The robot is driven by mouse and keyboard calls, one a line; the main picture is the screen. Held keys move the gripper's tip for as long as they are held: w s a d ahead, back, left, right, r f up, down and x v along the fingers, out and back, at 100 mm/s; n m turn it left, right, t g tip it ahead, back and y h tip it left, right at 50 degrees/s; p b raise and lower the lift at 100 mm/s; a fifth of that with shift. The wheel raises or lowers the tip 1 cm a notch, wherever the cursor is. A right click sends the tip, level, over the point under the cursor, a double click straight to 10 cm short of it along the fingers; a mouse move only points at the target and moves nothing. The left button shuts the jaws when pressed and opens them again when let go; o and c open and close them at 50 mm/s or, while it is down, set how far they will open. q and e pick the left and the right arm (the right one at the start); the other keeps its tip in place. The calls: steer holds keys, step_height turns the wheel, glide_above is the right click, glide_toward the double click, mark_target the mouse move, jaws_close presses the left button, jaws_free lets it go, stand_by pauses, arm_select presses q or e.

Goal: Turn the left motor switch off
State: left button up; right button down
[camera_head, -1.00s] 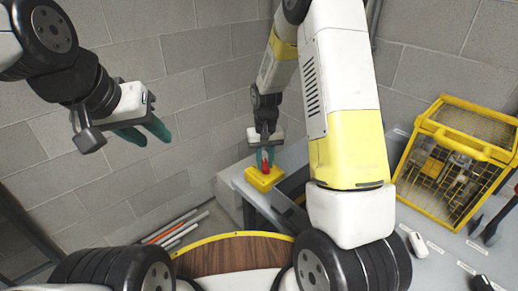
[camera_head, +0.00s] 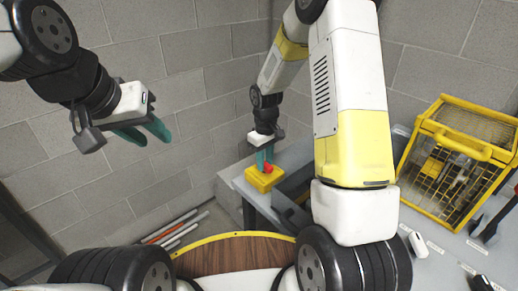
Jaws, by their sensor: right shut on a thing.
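The motor switch is a yellow box (camera_head: 261,182) at the left end of the grey bench, with a red handle (camera_head: 268,168) on top. My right gripper (camera_head: 264,160) points down over the box, with its teal fingers shut on the red handle. The fingers hide part of the handle, so its exact angle is hard to tell. My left gripper (camera_head: 143,133) is open and empty, held in the air in front of the block wall, well left of the switch.
A yellow wire cage (camera_head: 455,165) stands on the bench at the right. A white mouse-shaped item (camera_head: 418,245) lies in front of it. Pipes (camera_head: 182,230) lie on the floor by the wall. My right arm hides the bench's middle.

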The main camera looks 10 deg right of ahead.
steer(key=shift+w, duration=0.1)
steer(key=c, duration=1.2)
jaws_free()
step_height(320, 180, up, 7)
steer(key=shift+r, duration=0.45)
